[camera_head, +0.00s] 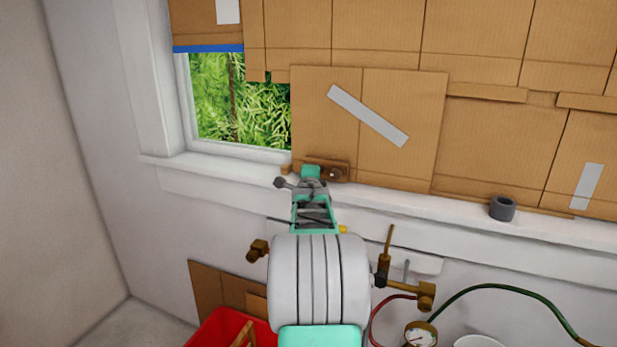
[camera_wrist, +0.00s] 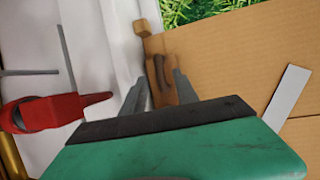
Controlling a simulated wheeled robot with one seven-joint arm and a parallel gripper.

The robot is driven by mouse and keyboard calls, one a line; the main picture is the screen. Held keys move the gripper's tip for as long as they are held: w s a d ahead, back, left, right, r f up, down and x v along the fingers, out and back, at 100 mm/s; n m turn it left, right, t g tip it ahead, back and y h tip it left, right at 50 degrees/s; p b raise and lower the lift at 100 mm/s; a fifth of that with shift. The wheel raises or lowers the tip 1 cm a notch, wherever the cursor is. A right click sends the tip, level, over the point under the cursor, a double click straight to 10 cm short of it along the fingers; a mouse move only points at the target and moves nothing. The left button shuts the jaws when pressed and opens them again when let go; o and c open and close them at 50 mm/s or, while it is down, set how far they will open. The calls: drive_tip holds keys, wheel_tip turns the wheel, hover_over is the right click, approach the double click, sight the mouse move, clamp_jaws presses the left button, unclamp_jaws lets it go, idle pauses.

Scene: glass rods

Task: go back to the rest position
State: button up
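My gripper (camera_wrist: 160,78) shows in the wrist view with its two grey fingers apart and nothing visible between the tips. In the head view my gripper (camera_head: 312,184) is by the window sill, its fingers mostly hidden by the arm. A small wooden piece with a dark part (camera_wrist: 160,72) lies beyond the fingertips in the wrist view. It also shows just right of my gripper in the head view (camera_head: 338,171). Two thin grey rods (camera_wrist: 67,55) show at the left of the wrist view; I cannot tell whether they are glass.
Cardboard sheets (camera_head: 400,120) cover most of the window above the white sill (camera_head: 430,203). A dark roll (camera_head: 502,208) stands on the sill. A red-handled tool (camera_wrist: 45,113) is left of my gripper. Brass fittings (camera_head: 405,287), hoses and a red bin (camera_head: 222,332) are below.

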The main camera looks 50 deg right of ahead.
drive_tip(key=shift+v, duration=1.3)
